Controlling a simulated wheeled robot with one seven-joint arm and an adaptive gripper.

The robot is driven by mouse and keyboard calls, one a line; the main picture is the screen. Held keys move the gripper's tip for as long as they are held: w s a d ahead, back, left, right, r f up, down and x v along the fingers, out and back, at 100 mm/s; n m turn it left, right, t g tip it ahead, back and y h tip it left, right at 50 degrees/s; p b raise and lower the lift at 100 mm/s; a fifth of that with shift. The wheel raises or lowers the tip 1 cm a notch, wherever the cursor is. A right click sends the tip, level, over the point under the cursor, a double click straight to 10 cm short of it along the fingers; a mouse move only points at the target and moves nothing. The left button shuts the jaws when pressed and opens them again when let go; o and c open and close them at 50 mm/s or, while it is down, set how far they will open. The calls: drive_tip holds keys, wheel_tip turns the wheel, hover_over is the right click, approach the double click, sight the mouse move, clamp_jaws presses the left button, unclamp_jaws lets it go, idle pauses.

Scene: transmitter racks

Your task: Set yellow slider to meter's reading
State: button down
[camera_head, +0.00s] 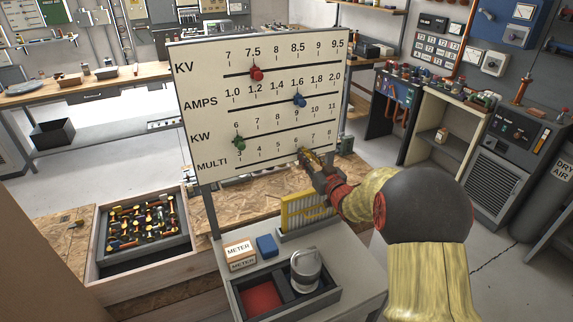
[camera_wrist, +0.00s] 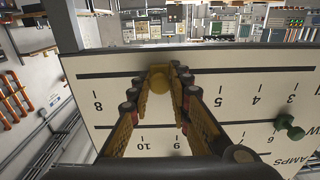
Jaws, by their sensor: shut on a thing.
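The white slider board (camera_head: 185,120) stands at the centre of the head view with KV, AMPS, KW and MULTI scales. My gripper (camera_head: 305,152) is at the MULTI row, near its 6 and 7. In the wrist view, where the board looks upside down, my gripper (camera_wrist: 165,76) has its fingertips around the yellow slider knob (camera_wrist: 158,85) and is shut on it. A box labelled METER (camera_head: 240,254) sits on the stand below; no reading is legible.
The red slider (camera_head: 257,73), blue slider (camera_head: 300,100) and green slider (camera_head: 239,143) are on the upper scales. Below are a yellow slotted piece (camera_head: 308,212), a blue block (camera_head: 266,245) and a grey tray with a silver-topped object (camera_head: 305,268). A wooden crate (camera_head: 93,270) stands left.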

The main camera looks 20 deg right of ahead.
drive_tip(key=shift+d, duration=1.95)
drive_tip(key=c, duration=1.8)
unclamp_jaws()
drive_tip(key=shift+o, duration=0.3)
approach(312, 149)
drive_tip(key=s, duration=0.6)
drive_tip(key=shift+w, duration=0.15)
